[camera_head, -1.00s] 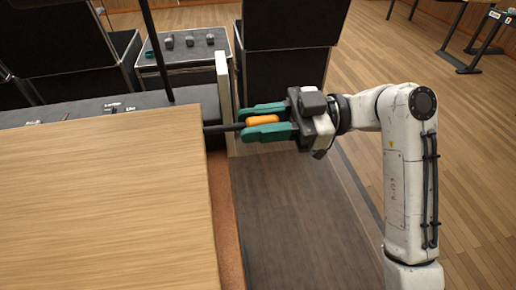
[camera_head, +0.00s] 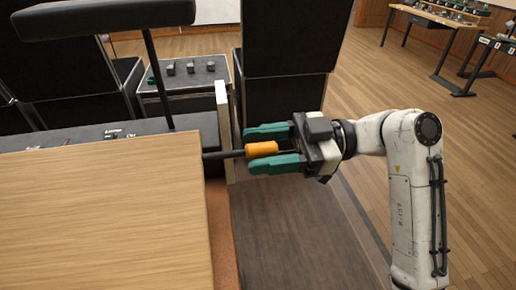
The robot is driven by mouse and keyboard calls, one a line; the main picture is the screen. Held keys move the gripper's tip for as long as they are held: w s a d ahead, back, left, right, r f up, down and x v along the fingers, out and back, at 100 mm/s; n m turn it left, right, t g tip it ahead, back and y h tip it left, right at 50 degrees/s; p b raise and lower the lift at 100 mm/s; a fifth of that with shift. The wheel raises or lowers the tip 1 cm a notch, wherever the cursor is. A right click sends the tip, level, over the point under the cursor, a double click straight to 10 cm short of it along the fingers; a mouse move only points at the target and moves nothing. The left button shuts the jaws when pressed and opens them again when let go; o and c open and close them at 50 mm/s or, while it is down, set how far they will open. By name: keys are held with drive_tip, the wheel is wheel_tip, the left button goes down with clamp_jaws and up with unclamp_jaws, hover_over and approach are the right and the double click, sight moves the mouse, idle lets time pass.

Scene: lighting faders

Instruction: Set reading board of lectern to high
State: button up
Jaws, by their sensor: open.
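The reading board (camera_head: 100,210) of the lectern is a large light-wood panel filling the lower left of the head view. A dark rod (camera_head: 222,154) sticks out to the right beside the board's far right corner and ends in an orange grip (camera_head: 262,149). My gripper (camera_head: 268,148) is open with its green fingers on either side of the orange grip. A gap shows between the grip and each finger. The board's height setting cannot be read from here.
A black post (camera_head: 158,75) with a dark padded bar on top stands behind the board. A pale upright panel (camera_head: 224,130) stands close to the fingers. A grey-topped case (camera_head: 190,75) with small items is behind.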

drive_tip(key=b+v, duration=0.1)
drive_tip(key=v, duration=0.8)
drive_tip(key=shift+d+b, duration=0.4)
drive_tip(key=shift+w, duration=0.1)
